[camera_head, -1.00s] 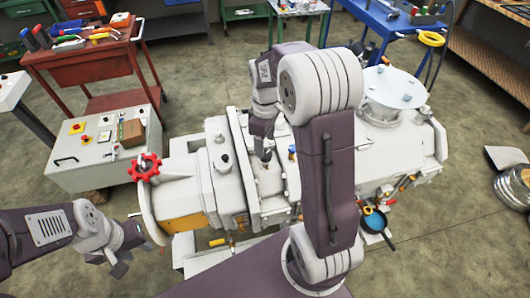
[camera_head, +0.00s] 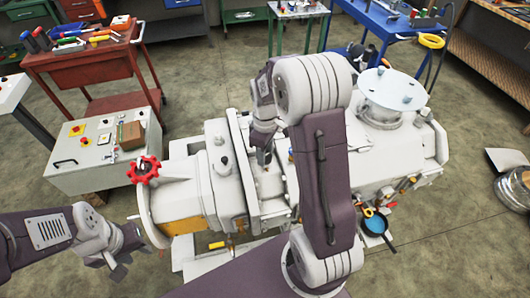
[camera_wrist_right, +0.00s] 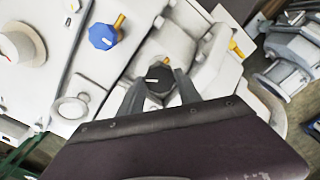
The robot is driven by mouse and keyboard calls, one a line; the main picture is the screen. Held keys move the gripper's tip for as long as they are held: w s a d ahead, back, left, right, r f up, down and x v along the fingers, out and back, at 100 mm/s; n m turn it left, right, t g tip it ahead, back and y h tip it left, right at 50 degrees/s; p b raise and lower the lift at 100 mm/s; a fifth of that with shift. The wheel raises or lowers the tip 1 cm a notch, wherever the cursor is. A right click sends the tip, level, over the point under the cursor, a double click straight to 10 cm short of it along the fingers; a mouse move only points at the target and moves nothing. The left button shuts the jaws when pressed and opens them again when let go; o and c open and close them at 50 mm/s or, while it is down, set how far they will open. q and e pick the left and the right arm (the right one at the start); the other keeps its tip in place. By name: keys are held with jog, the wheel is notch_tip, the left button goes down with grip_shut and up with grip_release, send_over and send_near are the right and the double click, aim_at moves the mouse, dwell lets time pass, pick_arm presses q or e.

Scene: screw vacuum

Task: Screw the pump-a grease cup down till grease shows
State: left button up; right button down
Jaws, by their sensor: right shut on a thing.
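The grease cup, a dark faceted cap (camera_wrist_right: 158,79) with a white mark, stands on the pale pump casting in the right wrist view. A bit of brass shows just behind it. My right gripper (camera_wrist_right: 159,88) has one finger on each side of the cap and is shut on it. In the head view my right gripper (camera_head: 263,157) reaches down onto the middle of the white machine (camera_head: 205,185); the cap is hidden there. Whether grease shows cannot be seen. My left gripper (camera_head: 119,269) hangs empty at the lower left, clear of the machine; its jaw gap is unclear.
A blue knob (camera_wrist_right: 102,37) with a brass stem and a round pale fitting (camera_wrist_right: 70,107) stand near the cap. A red handwheel (camera_head: 144,170) is at the machine's left end. A control box (camera_head: 75,173) and a red tool cart (camera_head: 85,66) stand farther left.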

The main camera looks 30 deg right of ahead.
jog(key=shift+r, duration=0.1)
jog(key=shift+r+m+p, duration=0.1)
jog(key=shift+m+p, duration=0.65)
jog(key=shift+m, duration=0.25)
jog(key=m+p, duration=0.2)
jog(key=m, duration=0.1)
jog(key=shift+m, duration=0.3)
jog(key=m+p, duration=0.1)
jog(key=m, duration=0.2)
jog(key=shift+p, duration=0.3)
jog(key=shift+d+m+p, duration=0.1)
jog(key=shift+m+p, duration=0.3)
jog(key=shift+m, duration=1)
jog(key=c, duration=0.8)
grip_release()
jog(key=shift+c, duration=0.2)
